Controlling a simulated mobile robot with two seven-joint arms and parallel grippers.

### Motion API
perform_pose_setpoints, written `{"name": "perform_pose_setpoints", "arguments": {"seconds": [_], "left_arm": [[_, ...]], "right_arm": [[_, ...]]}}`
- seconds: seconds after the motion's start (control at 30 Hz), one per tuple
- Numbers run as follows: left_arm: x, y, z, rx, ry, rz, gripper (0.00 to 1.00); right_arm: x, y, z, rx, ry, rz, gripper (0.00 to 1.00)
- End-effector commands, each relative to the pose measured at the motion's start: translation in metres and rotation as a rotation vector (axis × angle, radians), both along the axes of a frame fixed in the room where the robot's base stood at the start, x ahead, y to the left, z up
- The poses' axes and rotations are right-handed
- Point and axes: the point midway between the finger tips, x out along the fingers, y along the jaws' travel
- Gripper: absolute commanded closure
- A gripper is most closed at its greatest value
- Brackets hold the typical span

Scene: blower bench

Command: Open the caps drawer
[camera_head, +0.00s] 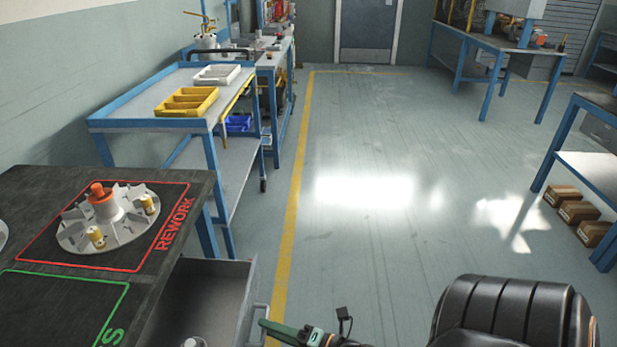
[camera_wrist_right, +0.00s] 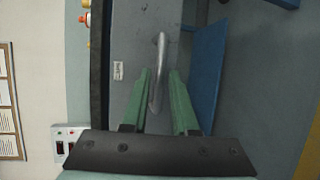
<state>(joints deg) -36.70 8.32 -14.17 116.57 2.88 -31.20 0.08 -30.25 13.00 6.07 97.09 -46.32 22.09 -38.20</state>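A grey drawer (camera_head: 203,296) under the dark bench stands pulled out, with its inside visible from above. A pale round item (camera_head: 193,342) shows in it at the bottom edge of the head view. The bar handle (camera_head: 259,326) is on the drawer's front; it also shows in the right wrist view (camera_wrist_right: 162,55). My right gripper (camera_head: 267,325) is at the handle. In the right wrist view its green fingers (camera_wrist_right: 162,76) are apart, with the handle between them, nearer the left finger, and a gap on the right. A small label on the front is unreadable. My left gripper is out of view.
The bench top (camera_head: 45,184) carries a finned rotor (camera_head: 104,218) with an orange knob inside the red REWORK outline. A blue cart (camera_head: 125,124) with a yellow tray (camera_head: 187,101) stands behind. A black seat (camera_head: 512,312) is at the lower right. The middle floor is clear.

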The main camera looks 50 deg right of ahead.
Motion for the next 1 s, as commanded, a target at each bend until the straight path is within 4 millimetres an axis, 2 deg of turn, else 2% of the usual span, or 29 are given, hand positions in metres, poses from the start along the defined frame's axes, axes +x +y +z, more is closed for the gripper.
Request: {"name": "perform_pose_setpoints", "arguments": {"seconds": [0.3, 0.5, 0.7, 1.0], "left_arm": [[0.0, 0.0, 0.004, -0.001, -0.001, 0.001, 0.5], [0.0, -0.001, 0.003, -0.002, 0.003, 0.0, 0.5], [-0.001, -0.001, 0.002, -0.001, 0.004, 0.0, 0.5], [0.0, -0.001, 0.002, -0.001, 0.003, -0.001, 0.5]], "right_arm": [[-0.064, -0.017, 0.012, 0.002, 0.004, -0.002, 0.73], [-0.091, -0.024, 0.017, 0.001, 0.002, -0.001, 0.73], [-0.1, -0.027, 0.019, 0.001, 0.0, -0.001, 0.73], [-0.1, -0.027, 0.019, 0.001, -0.001, 0.0, 0.73]]}}
